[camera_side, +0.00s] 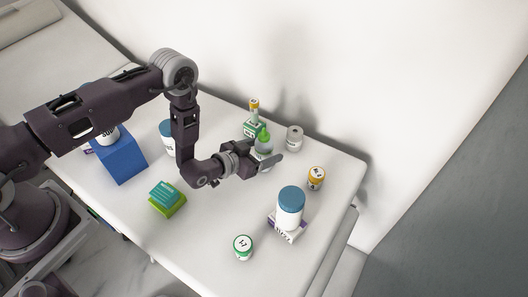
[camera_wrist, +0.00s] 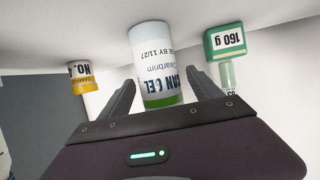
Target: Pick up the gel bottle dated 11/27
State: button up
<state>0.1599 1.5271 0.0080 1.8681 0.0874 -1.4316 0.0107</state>
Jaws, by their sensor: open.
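The gel bottle (camera_side: 264,149) is white with a green top and stands upright on the white table in the side view. In the wrist view the bottle (camera_wrist: 158,60) appears upside down, and its label shows "BY 11/27" and part of "SAN GEL". My gripper (camera_side: 264,145) is open at the bottle, with one finger on each side. In the wrist view my gripper (camera_wrist: 163,80) has the bottle between its fingers, with a gap visible on the left. I cannot tell whether the right finger touches it.
A green box (camera_side: 250,127) with a small vial on it stands close behind the bottle. A grey-lidded jar (camera_side: 294,138) and a yellow jar (camera_side: 316,178) stand to the right. A blue-lidded tub (camera_side: 290,208) sits on a box.

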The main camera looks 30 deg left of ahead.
grip_shut()
dwell(0.3)
